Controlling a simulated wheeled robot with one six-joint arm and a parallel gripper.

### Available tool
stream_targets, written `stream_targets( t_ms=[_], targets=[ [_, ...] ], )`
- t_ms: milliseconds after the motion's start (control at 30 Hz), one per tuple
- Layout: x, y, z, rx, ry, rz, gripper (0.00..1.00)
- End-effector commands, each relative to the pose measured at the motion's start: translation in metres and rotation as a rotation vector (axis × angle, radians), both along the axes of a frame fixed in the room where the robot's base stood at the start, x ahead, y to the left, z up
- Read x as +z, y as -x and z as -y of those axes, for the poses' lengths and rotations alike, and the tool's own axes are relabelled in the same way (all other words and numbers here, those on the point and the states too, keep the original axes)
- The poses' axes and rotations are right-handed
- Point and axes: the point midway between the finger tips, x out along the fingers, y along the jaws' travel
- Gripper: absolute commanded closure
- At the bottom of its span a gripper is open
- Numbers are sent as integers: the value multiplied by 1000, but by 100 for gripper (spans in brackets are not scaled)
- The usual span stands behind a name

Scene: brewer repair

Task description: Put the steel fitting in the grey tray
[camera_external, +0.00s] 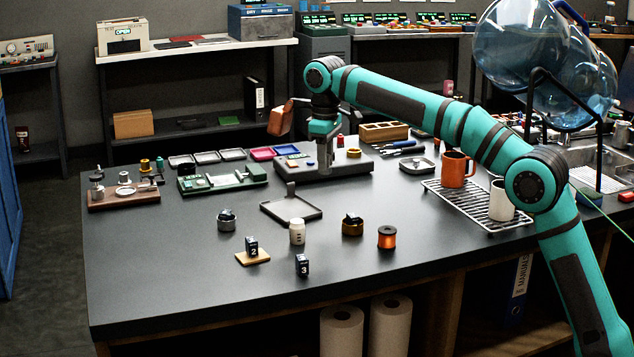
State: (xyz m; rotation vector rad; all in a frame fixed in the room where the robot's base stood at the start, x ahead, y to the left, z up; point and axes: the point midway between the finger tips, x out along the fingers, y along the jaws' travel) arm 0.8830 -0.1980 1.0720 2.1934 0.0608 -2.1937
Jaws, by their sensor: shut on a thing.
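My gripper (325,150) hangs below my wrist, over the grey machine base (345,170) at the back middle of the table. It is shut, but what it holds is too small and hidden to name. A steel ring-like piece (227,225), possibly the steel fitting, stands on the table at the front left with a small black piece on it. A flat, square grey tray (307,214) lies empty on the table in front of the machine base. Smaller grey trays (207,157) stand in a row at the back left. I cannot tell which tray the task means.
A brass ring-like piece (352,229), a white jar (297,232), an orange spool (387,238) and numbered black blocks (302,265) stand in front. A wire rack (470,205) with an orange mug (454,170) and a white mug is at right.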

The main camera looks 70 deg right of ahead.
Motion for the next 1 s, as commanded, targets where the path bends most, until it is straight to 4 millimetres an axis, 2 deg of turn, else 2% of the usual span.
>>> stream_targets(
  t_ms=[100,300,467,700,1000],
  targets=[
    [-2,-22,-9,-23,0,1,94],
    [-4,-41,-19,-50,0,0,94],
    [-17,-44,-21,-56,0,-2,94],
    [-53,-43,-21,-56,0,-2,94],
    [-75,-44,-21,-56,0,-1,94]
  ],
)
